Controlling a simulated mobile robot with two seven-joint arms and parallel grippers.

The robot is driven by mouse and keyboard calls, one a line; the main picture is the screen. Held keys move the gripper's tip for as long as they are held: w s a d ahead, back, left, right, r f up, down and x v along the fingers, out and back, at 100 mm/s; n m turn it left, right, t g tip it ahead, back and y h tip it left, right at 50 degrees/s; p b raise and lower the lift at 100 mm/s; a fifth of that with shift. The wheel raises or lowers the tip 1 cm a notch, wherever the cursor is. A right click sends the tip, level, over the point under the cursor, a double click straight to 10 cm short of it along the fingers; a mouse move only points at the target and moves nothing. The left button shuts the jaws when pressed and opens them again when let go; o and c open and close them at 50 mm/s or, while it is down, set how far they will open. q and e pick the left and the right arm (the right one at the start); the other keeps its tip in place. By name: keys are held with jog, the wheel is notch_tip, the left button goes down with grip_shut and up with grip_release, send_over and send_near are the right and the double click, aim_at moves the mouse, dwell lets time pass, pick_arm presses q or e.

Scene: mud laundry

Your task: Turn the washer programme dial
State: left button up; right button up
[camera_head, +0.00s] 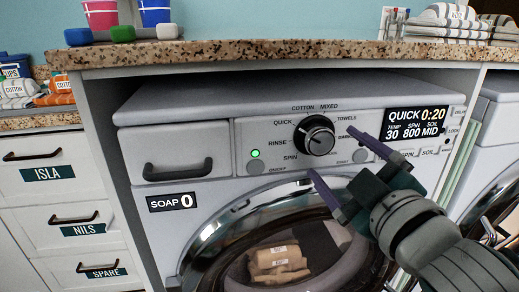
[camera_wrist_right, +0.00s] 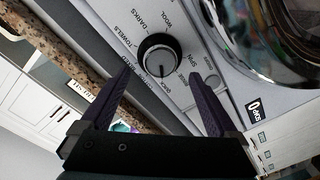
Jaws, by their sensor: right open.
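The washer programme dial (camera_head: 319,141) is a round dark knob with a silver rim on the white washer's panel (camera_head: 265,125). Programme names ring it, and its white mark points toward QUICK. The display (camera_head: 416,122) reads QUICK 0:20, 30, 800, MID. My right gripper (camera_head: 333,153) is open and empty, its purple fingers reaching toward the dial from the lower right. In the right wrist view the dial (camera_wrist_right: 159,60) shows just beyond and between the open fingertips (camera_wrist_right: 161,75). I cannot tell whether they touch it. My left gripper is not in view.
A granite counter (camera_head: 250,52) overhangs the washer, with folded towels (camera_head: 450,22) and cups (camera_head: 102,14) on it. The soap drawer (camera_head: 178,167) is left of the dial. The round door (camera_head: 215,245) is below, with brown cloth inside. Labelled drawers (camera_head: 55,180) stand at left.

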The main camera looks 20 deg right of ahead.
jog(key=shift+v, duration=2.3)
